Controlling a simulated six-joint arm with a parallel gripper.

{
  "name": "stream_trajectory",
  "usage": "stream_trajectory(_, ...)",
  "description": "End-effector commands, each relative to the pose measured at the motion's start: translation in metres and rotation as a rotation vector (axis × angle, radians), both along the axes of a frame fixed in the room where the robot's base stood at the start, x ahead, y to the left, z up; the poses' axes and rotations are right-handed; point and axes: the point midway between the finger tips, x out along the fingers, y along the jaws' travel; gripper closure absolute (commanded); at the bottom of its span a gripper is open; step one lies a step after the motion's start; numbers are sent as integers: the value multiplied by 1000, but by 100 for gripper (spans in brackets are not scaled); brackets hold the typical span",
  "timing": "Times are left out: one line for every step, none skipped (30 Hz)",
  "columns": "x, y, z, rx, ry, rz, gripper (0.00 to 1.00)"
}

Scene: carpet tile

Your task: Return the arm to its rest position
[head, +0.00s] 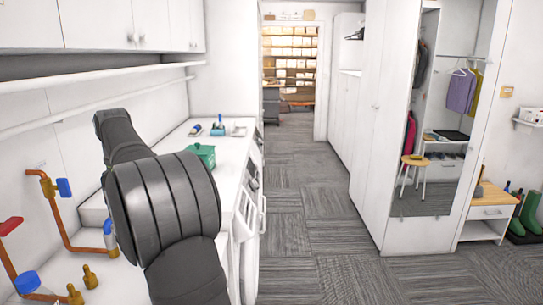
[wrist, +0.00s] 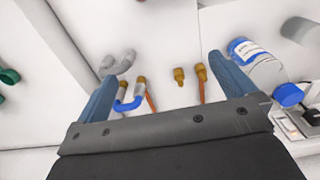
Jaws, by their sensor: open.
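My gripper (wrist: 162,70) shows in the wrist view with its two blue fingers spread wide apart. Nothing is between the fingers; it is open and empty above a white surface. In the head view my dark grey arm bends large across the left side, over the white counter (head: 92,212). My gripper's fingers cannot be made out in the head view.
A clear bottle with a blue cap (wrist: 288,95) lies close to the right finger. Brass fittings (wrist: 180,76) and a blue-handled valve (wrist: 128,105) are ahead. Copper pipes (head: 60,225) line the left wall. A green box (head: 203,155) stands behind my arm. The floor aisle (head: 295,200) is clear.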

Motion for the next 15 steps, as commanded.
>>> stream_trajectory(-2, 11, 2, 0, 0, 4, 0)
stream_trajectory(-3, 16, 4, 0, 0, 3, 0)
stream_trajectory(-5, 24, 6, 0, 0, 4, 0)
stream_trajectory(-6, 29, 8, 0, 0, 4, 0)
stream_trajectory(-8, 34, 9, 0, 0, 3, 0)
stream_trajectory(-10, 40, 11, 0, 1, 3, 0)
stream_trajectory(-11, 45, 12, 0, 0, 4, 0)
stream_trajectory(-12, 49, 13, 0, 0, 3, 0)
stream_trajectory(-14, 54, 15, 0, 0, 2, 0)
stream_trajectory(-15, 57, 15, -1, 1, 2, 0)
stream_trajectory(-16, 60, 16, -1, 1, 2, 0)
stream_trajectory(-16, 59, 12, -3, 3, 0, 0)
stream_trajectory(-16, 58, 9, -2, 2, 0, 0)
stream_trajectory(-15, 58, 7, -1, 2, 0, 0)
stream_trajectory(-16, 58, 5, -2, 2, 0, 0)
